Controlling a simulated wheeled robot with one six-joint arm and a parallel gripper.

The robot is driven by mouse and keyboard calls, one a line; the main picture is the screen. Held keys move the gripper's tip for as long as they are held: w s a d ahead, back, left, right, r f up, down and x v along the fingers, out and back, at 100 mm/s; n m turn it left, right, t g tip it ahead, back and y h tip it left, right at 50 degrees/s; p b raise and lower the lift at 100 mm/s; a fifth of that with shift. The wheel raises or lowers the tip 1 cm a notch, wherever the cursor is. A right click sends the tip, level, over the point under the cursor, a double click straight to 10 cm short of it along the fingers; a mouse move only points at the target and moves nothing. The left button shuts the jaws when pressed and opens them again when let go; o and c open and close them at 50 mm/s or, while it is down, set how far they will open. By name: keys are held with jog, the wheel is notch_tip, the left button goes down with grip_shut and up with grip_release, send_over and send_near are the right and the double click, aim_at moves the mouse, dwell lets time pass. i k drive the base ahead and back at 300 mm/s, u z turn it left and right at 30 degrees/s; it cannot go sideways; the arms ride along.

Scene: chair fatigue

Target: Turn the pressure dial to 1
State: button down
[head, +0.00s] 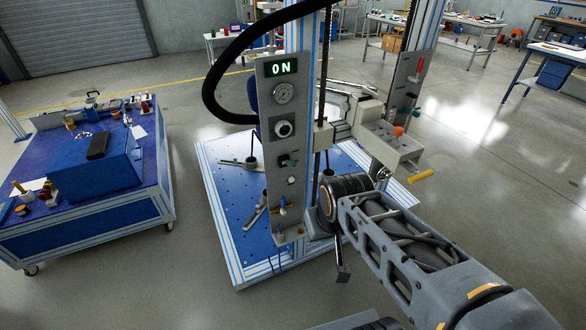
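A grey upright control panel (279,165) stands in the middle of the head view. Its green display (281,68) reads ON. Below it is a round gauge (283,93), too small to read. Under the gauge is a round dial with a dark knob and pale ring (284,129), which looks like the pressure dial; its setting is too small to read. My arm reaches in from the lower right. My gripper (342,273) appears as a dark part hanging below the wrist, right of the panel's foot and well below the dial. It is apart from the dial, and its fingers cannot be made out.
A black hose (215,80) loops left of the panel. The blue test-rig base (228,215) lies below. A blue workbench (70,235) stands left, with clear floor between.

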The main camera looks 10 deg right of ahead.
aim_at(283, 128)
jog(key=k, duration=1.3)
jog(key=u, duration=0.6)
jog(key=i, duration=0.55)
jog(key=u, duration=0.7)
jog(key=i, duration=0.85)
jog(key=z, duration=0.75)
jog(key=i, duration=0.55)
jog(key=z, duration=0.55)
